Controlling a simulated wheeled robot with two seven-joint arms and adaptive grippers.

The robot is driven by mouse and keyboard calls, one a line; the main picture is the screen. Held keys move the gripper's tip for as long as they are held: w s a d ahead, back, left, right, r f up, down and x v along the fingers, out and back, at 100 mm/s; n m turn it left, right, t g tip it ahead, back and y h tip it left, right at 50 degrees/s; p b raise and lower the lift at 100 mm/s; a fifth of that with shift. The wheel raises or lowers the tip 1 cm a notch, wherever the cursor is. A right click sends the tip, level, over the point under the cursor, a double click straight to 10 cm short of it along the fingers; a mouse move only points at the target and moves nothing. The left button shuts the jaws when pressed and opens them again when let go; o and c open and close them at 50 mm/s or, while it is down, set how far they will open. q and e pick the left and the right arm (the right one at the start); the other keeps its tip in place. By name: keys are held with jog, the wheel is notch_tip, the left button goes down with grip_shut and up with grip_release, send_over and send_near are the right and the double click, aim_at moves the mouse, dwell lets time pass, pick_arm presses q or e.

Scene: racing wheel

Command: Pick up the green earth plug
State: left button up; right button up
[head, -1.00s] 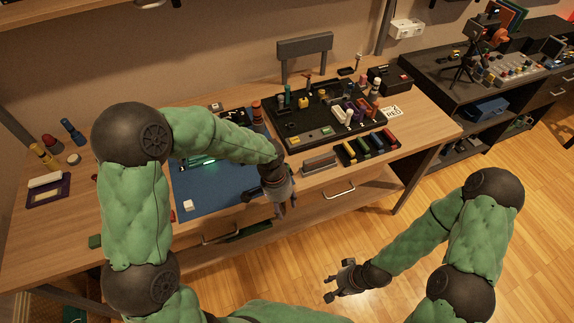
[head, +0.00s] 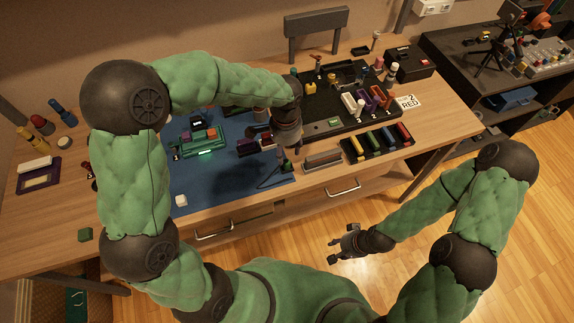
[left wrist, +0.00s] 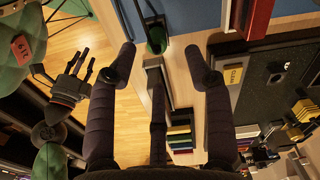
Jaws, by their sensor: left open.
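My left gripper (head: 286,157) hangs over the right edge of the blue mat, near the table's front. It is open and empty; in the left wrist view its fingers (left wrist: 160,66) stand apart. A small green piece (left wrist: 155,42) in a dark holder shows beyond the fingertips there. A teal-green upright piece (head: 293,72) stands behind the left gripper, mostly hidden by it. I cannot tell which of these is the green earth plug. My right gripper (head: 343,246) is open and empty over the floor; it also shows in the left wrist view (left wrist: 76,75).
A black panel (head: 330,112) with several coloured parts stands behind right. A tray (head: 352,150) of coloured bars and a grey bar (head: 323,160) lie near the front edge.

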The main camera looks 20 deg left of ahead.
aim_at(287, 161)
pick_arm(q)
jog(key=shift+f, duration=0.9)
notch_tip(287, 161, down, 5)
jog(key=b, duration=0.2)
jog(key=shift+s+d+b, duration=0.15)
jog(key=shift+b, duration=0.15)
grip_shut()
